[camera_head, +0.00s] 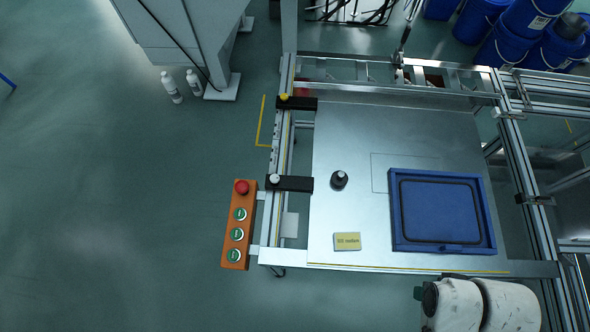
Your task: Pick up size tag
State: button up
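A small pale yellow tag (347,241) with dark print, too small to read surely, lies on the grey metal panel (345,140) near its front edge. It looks like the size tag. It lies left of the blue tray, with a gap of bare panel between them. White rounded links, apparently of my own arm, show at the bottom right. My gripper is not seen in this view, so its place relative to the tag cannot be told.
A blue tray (396,226) sits on the panel's right side. A dark knob-like object (339,180) stands behind the tag. An orange button box (239,225) is fixed left of the panel. Black clamps (290,183) reach over the left edge. Aluminium rails frame the panel.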

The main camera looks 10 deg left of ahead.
aim_at(343, 241)
jog(key=k+j+u, duration=0.15)
jog(key=k, duration=0.35)
jog(key=i+j+z, duration=0.1)
jog(key=i+j, duration=0.15)
jog(key=i+j+z, duration=0.15)
jog(key=j, duration=0.3)
jog(key=i+j+z, duration=0.1)
jog(key=i+j, duration=0.15)
jog(key=i+j+z, duration=0.1)
jog(key=j, duration=0.4)
jog(key=i+j+z, duration=0.1)
jog(key=i+j, duration=0.2)
jog(key=j, duration=0.15)
jog(key=i+j+z, duration=0.15)
jog(key=j, duration=0.25)
jog(key=i+j+z, duration=0.1)
jog(key=j, duration=0.35)
jog(key=i+j+z, duration=0.1)
jog(key=j, duration=0.35)
jog(key=i, duration=0.05)
